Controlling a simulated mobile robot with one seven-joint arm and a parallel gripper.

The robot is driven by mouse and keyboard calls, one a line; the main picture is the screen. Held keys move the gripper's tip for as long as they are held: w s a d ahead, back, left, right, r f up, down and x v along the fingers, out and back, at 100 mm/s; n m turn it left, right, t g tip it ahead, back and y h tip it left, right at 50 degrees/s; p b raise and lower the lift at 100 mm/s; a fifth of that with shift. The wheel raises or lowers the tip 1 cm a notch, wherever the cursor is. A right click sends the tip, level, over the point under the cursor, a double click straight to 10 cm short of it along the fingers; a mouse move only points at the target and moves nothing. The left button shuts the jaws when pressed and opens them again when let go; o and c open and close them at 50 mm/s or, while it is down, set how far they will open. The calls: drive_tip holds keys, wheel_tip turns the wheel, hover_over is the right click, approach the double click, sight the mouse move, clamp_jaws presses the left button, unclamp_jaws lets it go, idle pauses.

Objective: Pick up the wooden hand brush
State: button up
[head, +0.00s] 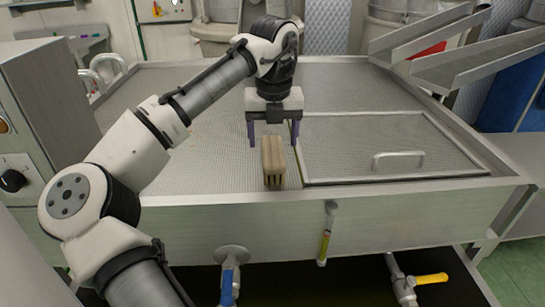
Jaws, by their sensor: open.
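The wooden hand brush (273,156) is a small tan block with bristles towards its lower end. It rests on the perforated metal top near the front edge, left of the hatch. My gripper (273,143) points down just behind and above the brush, in the middle of the head view. Its two dark fingers are spread apart, with the left finger left of the brush and the right finger right of it. Nothing is held between them. From this one view I cannot tell the exact height of the fingertips above the top.
A framed hatch (345,140) with a metal handle (398,158) lies just right of the brush. A metal chute (470,55) rises at the back right. A control box (40,115) stands at the left. The metal top (340,85) is clear behind the brush.

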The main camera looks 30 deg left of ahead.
sight(273, 149)
drive_tip(key=f, duration=0.2)
drive_tip(key=f+p, duration=0.1)
drive_tip(key=f, duration=0.1)
drive_tip(key=shift+w+a+f, duration=0.2)
drive_tip(key=shift+f, duration=0.2)
drive_tip(key=c, duration=1.2)
drive_tip(key=shift+r, duration=0.2)
drive_tip(key=shift+r+p, duration=0.9)
drive_tip(key=shift+p, duration=0.25)
wheel_tip(273, 149, up, 7)
drive_tip(key=p, duration=0.7)
drive_tip(key=shift+r, duration=0.15)
wheel_tip(273, 149, up, 11)
drive_tip(key=shift+f+b, duration=0.2)
drive_tip(key=shift+b, duration=0.2)
